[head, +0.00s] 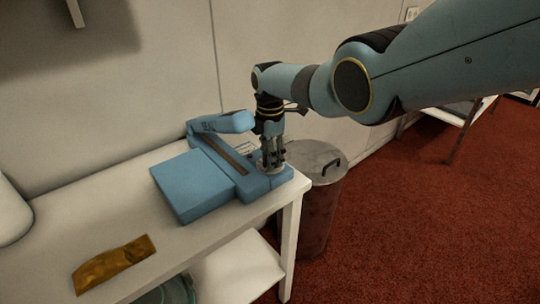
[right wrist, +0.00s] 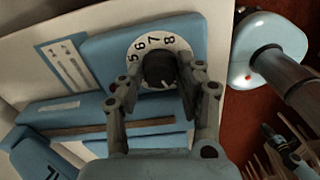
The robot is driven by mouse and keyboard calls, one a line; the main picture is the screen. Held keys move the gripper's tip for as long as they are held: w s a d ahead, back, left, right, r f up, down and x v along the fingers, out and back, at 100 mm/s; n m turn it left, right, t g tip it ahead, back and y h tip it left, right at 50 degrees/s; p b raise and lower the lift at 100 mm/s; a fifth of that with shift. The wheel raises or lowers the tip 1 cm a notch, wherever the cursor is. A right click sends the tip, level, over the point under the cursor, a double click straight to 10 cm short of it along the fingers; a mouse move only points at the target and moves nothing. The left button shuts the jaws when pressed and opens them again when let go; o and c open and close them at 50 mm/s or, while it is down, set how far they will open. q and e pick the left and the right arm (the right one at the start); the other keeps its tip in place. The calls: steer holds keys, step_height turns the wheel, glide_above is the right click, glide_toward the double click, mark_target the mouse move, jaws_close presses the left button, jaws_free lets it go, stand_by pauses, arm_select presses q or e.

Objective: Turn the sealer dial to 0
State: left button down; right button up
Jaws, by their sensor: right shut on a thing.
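The blue sealer (head: 190,185) lies on the white table, its lever arm (head: 235,122) raised above the base. My right gripper (head: 273,160) points down over the sealer's right end. In the right wrist view the dial's white number ring (right wrist: 150,42) shows 5, 6, 7 and 8; the other numbers are hidden. The dark dial knob (right wrist: 159,68) sits between the fingertips of my right gripper (right wrist: 158,82), which is shut on it. A pointer mark on the knob is too small to read. My left gripper is in neither view.
A gold packet (head: 113,264) lies on the table (head: 168,245) at the front left. A grey lidded bin (head: 322,195) stands on the red floor beside the table's right end. A wall runs behind the table. A lower shelf (head: 240,272) shows underneath.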

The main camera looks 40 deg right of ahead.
steer(key=shift+n, duration=0.9)
steer(key=o, duration=0.9)
steer(key=shift+r, duration=0.1)
steer(key=shift+r, duration=0.25)
step_height(320, 180, up, 11)
steer(key=shift+r, duration=0.1)
